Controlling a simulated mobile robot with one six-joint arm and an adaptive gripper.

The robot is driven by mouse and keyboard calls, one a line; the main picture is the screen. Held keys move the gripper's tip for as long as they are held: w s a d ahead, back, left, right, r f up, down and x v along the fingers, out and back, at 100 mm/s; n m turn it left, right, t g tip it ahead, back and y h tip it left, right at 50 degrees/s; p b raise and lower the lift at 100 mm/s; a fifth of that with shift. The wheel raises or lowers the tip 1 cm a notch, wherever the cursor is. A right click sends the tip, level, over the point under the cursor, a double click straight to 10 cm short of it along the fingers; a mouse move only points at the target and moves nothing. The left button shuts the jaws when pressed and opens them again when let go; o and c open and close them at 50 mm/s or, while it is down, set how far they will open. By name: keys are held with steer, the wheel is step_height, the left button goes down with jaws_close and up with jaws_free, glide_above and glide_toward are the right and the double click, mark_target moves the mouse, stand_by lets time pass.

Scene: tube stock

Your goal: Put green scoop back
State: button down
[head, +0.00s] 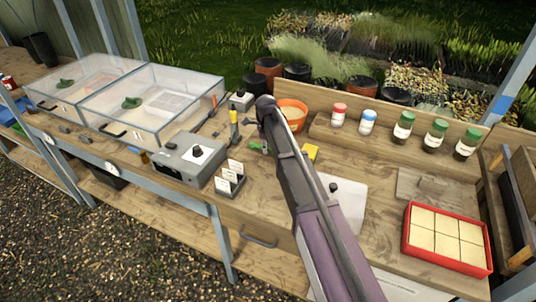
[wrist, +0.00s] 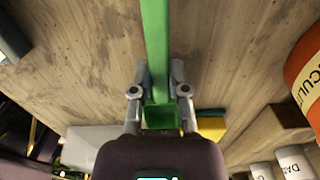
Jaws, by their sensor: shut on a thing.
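The green scoop (wrist: 156,40) runs up the middle of the wrist view as a long green strip, with its near end between my fingers. My gripper (wrist: 160,82) is shut on it. In the head view, a small green part of the scoop (head: 255,146) shows at my gripper, left of my arm and over the bench. My arm hides most of the gripper there. Whether the scoop touches the bench I cannot tell.
An orange tub (head: 293,112) with a label (wrist: 314,75) stands right of my gripper. A yellow block (head: 311,152) lies near it. Lidded jars (head: 403,125) stand on the back shelf. A grey box (head: 190,157), card holder (head: 229,180), clear propagators (head: 155,105) and red tray (head: 447,238) occupy the bench.

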steer(key=shift+f+b, duration=0.65)
steer(key=shift+f, duration=0.3)
steer(key=shift+f, duration=0.15)
steer(key=c, duration=0.6)
jaws_free()
steer(key=shift+c, duration=0.2)
step_height(320, 180, up, 12)
steer(key=p, duration=1.2)
steer(key=shift+r, duration=0.2)
